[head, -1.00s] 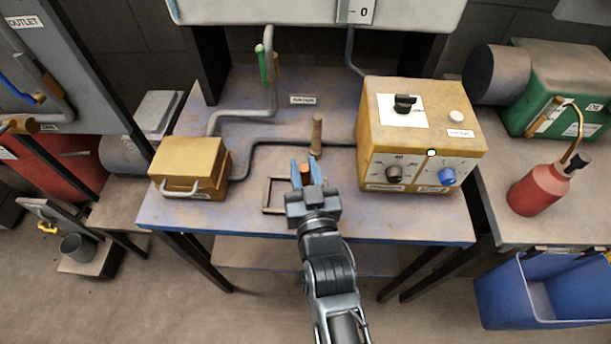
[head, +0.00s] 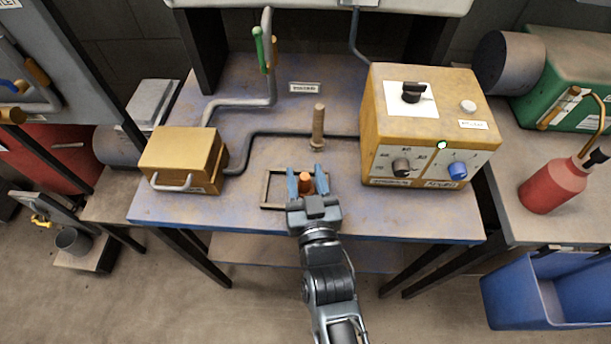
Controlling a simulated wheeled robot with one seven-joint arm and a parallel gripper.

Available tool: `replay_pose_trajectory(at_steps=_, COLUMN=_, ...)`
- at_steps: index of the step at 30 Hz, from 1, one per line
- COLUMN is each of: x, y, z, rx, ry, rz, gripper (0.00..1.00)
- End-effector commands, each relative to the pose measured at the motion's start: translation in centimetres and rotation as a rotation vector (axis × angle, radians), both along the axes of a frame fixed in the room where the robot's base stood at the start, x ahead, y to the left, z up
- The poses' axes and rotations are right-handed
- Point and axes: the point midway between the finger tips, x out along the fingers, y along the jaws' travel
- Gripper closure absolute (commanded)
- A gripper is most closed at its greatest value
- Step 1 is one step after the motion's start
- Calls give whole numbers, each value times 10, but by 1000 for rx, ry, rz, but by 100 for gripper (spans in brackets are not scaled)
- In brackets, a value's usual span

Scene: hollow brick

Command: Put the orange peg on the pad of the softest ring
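The orange peg (head: 306,184) stands between the two blue fingers of my gripper (head: 307,180), near the front of the blue-edged table. My gripper is open, with a small gap on each side of the peg. The peg's lower part and what it stands on are hidden by the gripper. A flat square frame (head: 266,191) lies around or beside this spot; its right and front parts are partly covered. I cannot make out any ring or pad clearly.
A brown upright post (head: 318,127) stands just behind the gripper. A yellow box with knobs (head: 378,125) is close on the right. A yellow handled case (head: 185,152) is on the left. Grey pipes (head: 232,103) run across the back. The table's front left is clear.

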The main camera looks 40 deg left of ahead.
Motion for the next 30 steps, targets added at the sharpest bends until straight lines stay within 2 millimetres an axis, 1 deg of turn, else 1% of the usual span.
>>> replay_pose_trajectory(at_steps=7, x=0, y=0, z=0, rx=0, ry=0, rz=0, gripper=47)
replay_pose_trajectory(at_steps=11, x=0, y=0, z=4, rx=0, ry=0, rz=0, gripper=47)
replay_pose_trajectory(at_steps=13, x=-5, y=-5, z=2, rx=-1, ry=1, rz=0, gripper=47)
replay_pose_trajectory(at_steps=17, x=-20, y=-21, z=1, rx=-2, ry=2, rz=0, gripper=47)
replay_pose_trajectory(at_steps=24, x=-55, y=-56, z=0, rx=-2, ry=2, rz=-1, gripper=47)
replay_pose_trajectory(at_steps=30, x=-76, y=-76, z=1, rx=-1, ry=1, rz=0, gripper=47)
